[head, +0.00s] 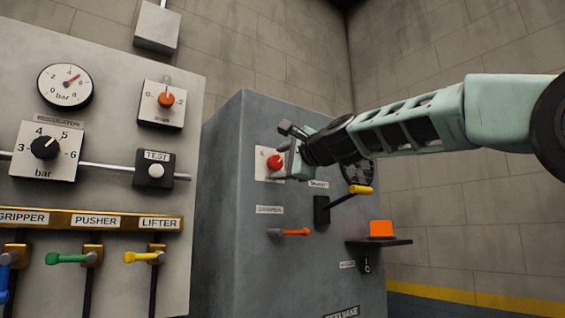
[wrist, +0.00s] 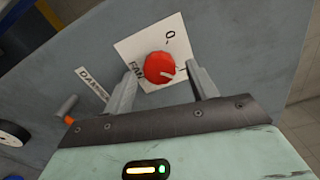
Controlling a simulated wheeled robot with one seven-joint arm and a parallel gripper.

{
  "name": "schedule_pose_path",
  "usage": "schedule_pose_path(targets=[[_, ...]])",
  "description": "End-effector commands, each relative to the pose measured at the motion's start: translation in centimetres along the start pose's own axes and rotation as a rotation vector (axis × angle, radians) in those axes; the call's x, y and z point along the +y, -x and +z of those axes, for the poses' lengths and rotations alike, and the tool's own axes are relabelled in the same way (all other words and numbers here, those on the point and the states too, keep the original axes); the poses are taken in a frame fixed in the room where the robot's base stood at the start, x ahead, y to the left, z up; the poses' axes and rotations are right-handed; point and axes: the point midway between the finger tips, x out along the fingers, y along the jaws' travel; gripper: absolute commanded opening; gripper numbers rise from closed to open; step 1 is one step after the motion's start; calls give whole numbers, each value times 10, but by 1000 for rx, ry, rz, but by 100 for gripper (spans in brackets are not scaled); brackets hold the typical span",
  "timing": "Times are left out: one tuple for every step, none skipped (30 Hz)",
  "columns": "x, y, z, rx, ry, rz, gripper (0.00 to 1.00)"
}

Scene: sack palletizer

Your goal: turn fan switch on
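The fan switch is a red round knob (head: 274,162) on a white plate on the grey cabinet. In the wrist view the red knob (wrist: 159,66) has a white pointer line on its lower right side, and its plate reads FAN with a 0 mark. A further mark by the right finger is partly hidden. My gripper (head: 285,148) is at the cabinet front by the knob. In the wrist view my gripper (wrist: 161,75) is open, one finger on each side of the knob, with gaps between fingers and knob.
Below the knob are an orange-handled damper lever (head: 291,232), a yellow-tipped lever (head: 360,189) and an orange block (head: 381,229) on a dark shelf. A control panel (head: 100,110) with gauge, dials and coloured levers stands left. Bare wall lies right.

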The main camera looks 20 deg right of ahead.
Motion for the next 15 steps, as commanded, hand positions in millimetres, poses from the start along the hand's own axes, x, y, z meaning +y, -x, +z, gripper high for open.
schedule_pose_path(targets=[[0,0,0,-1,0,0,58],[0,0,0,-1,0,0,58],[0,0,0,-1,1,0,58],[0,0,1,-1,1,0,58],[0,1,1,-1,1,0,58],[0,2,0,-1,1,-1,58],[1,4,0,-1,1,-1,58],[1,6,0,-1,1,-1,58],[2,10,0,-1,2,-1,58],[2,15,0,-1,2,-2,58],[2,20,0,-1,2,-2,58],[2,27,0,-1,1,-3,58],[3,34,0,0,1,-4,58],[3,40,0,0,2,-4,58],[3,50,0,-1,3,-4,58]])
